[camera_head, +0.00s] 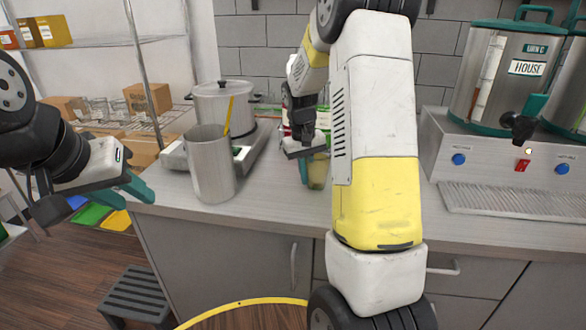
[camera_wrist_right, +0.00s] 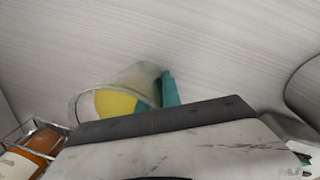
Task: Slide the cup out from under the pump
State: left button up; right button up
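A clear cup with yellow contents (camera_head: 317,172) stands on the counter, partly hidden behind my right arm. In the right wrist view the cup (camera_wrist_right: 110,100) looks tilted by the camera angle, and its lower part is hidden behind the gripper body. My right gripper (camera_head: 306,168) is low over the counter at the cup, with one teal finger (camera_wrist_right: 170,90) right beside it. Its other finger is hidden, so its grip cannot be told. My left gripper (camera_head: 136,196) has its teal fingers apart and empty, left of the counter edge. I cannot make out the pump clearly.
A metal pitcher (camera_head: 210,165) with a yellow stick stands left of the cup, before a lidded pot (camera_head: 222,104). An orange bottle (camera_wrist_right: 42,142) in a wire rack is near the cup. Urns (camera_head: 508,75) stand at right. The counter front (camera_head: 270,215) is clear.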

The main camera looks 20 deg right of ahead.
jog(key=o, duration=0.3)
jog(key=shift+o, duration=0.2)
jog(key=shift+r, duration=0.1)
jog(key=r, duration=0.7)
jog(key=shift+a+r, duration=0.3)
jog(key=shift+a, duration=0.1)
